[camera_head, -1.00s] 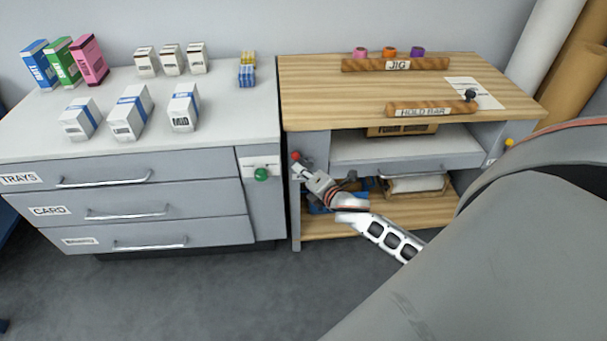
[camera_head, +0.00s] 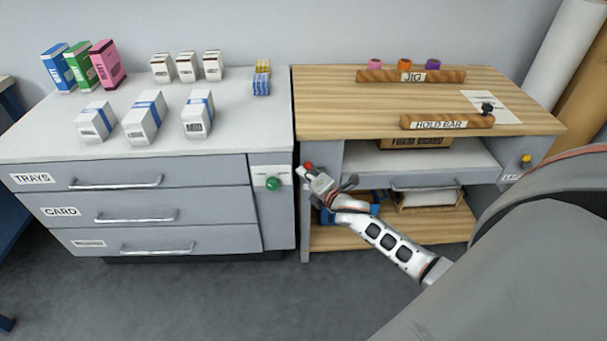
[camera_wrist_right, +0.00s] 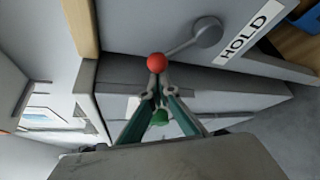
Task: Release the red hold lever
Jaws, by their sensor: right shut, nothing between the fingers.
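The red ball knob of the hold lever (camera_wrist_right: 156,62) shows in the right wrist view, on a thin grey rod that runs to a round grey pivot (camera_wrist_right: 207,32). A white label reading HOLD (camera_wrist_right: 243,37) is beside the pivot. In the head view the red knob (camera_head: 308,166) is at the workbench's left front post. My right gripper (camera_head: 303,172) is shut with nothing in it. Its fingertips (camera_wrist_right: 156,80) are right at the knob, and I cannot tell whether they touch it. My left gripper is not in view.
A green knob (camera_head: 272,183) is on the grey drawer cabinet, just left of the red one. A yellow knob (camera_head: 526,159) is on the bench's right side. Small cartons stand on the white cabinet top (camera_head: 60,139). The floor (camera_head: 230,300) in front is clear.

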